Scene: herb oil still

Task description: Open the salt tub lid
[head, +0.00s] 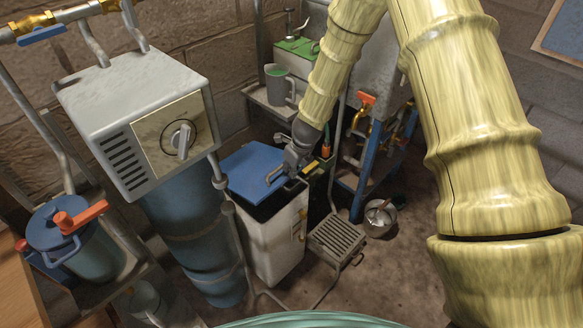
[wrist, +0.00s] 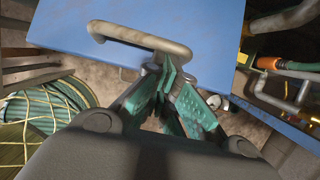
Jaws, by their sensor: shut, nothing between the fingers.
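The salt tub (head: 277,243) is a pale box standing on the floor in the middle of the head view. Its blue lid (head: 248,168) is tilted up, with a dark gap between its front edge and the tub's rim. The lid (wrist: 225,40) also fills the top of the wrist view, with a bent metal handle (wrist: 135,38) on it.
A blue cylinder with a grey control box (head: 135,110) stands left of the tub. A pipe (head: 233,225) runs close by the tub's left side. A grate (head: 337,238) and a metal pot (head: 380,217) are on the floor to the right. Blue-framed pipework (head: 362,170) stands behind them.

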